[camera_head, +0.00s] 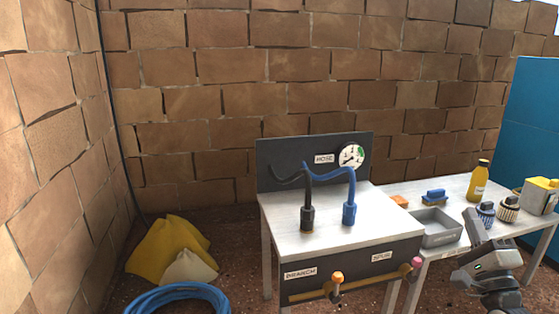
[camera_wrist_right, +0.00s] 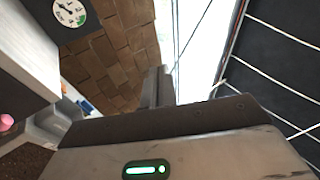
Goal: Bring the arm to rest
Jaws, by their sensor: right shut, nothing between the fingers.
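My right gripper (camera_head: 473,216) is at the lower right of the head view, in front of the side table. It is shut and empty, with its fingers pointing up and slightly left. In the right wrist view its dark fingers (camera_wrist_right: 158,86) stand together above the gripper body with the green light. My left gripper is not in view.
A white bench (camera_head: 345,232) carries a panel with a gauge (camera_head: 351,156), a black hose and a blue hose (camera_head: 350,190). Behind my right gripper, the side table (camera_head: 405,189) holds a grey tray (camera_head: 436,240), a yellow bottle (camera_head: 477,181) and brushes (camera_head: 508,209).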

